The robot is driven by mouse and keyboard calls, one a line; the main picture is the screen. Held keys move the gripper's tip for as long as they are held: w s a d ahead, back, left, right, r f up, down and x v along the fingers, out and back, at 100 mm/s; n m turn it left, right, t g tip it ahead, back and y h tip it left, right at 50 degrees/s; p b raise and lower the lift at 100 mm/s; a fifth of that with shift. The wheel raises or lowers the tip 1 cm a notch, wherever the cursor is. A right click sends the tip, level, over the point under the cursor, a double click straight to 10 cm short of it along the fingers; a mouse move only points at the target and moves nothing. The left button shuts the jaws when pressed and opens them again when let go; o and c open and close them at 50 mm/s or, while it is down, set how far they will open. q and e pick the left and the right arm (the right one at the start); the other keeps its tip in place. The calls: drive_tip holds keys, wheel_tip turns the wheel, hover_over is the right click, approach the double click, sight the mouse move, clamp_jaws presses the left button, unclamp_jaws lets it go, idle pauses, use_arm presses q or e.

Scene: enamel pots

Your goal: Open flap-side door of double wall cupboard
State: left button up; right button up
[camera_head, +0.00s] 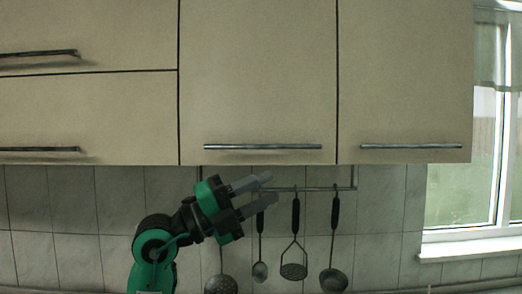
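The wall cupboard has two cream doors side by side, both shut. The door next to the flaps (258,80) is the middle one, with a horizontal metal bar handle (263,147) near its lower edge. The other door (405,75) is at the right and has a similar handle (411,146). My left gripper (268,188) is below the middle door's handle, pointing right and slightly up. Its two grey fingers are apart with nothing between them, and it appears clear of the handle. My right gripper is not in view.
Two stacked flap fronts (90,115) with bar handles are shut at the left. A rail (315,189) with several hanging utensils, including a masher (294,268) and a ladle (333,279), is on the tiled wall below. A window (480,150) is at the right.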

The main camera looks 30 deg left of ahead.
sight(263, 147)
use_arm(q)
drive_tip(key=a+r+n+t+y, duration=0.3)
drive_tip(key=a+r+n+y, duration=0.2)
drive_tip(key=a+n+y, duration=0.45)
drive_tip(key=shift+m+y, duration=0.55)
drive_tip(key=shift+m, duration=0.4)
drive_tip(key=p+x, duration=0.1)
drive_tip(key=x, duration=0.3)
drive_tip(key=a+p+x, duration=0.1)
drive_tip(key=p+x, duration=0.1)
drive_tip(key=x, duration=0.2)
drive_tip(key=p+x, duration=0.1)
drive_tip(key=x, duration=0.4)
drive_tip(key=shift+w+a+f+p, duration=0.15)
drive_tip(key=shift+a+p, duration=0.1)
drive_tip(key=shift+p, duration=0.15)
drive_tip(key=shift+w+d, duration=0.1)
drive_tip(key=shift+w, duration=0.3)
clamp_jaws()
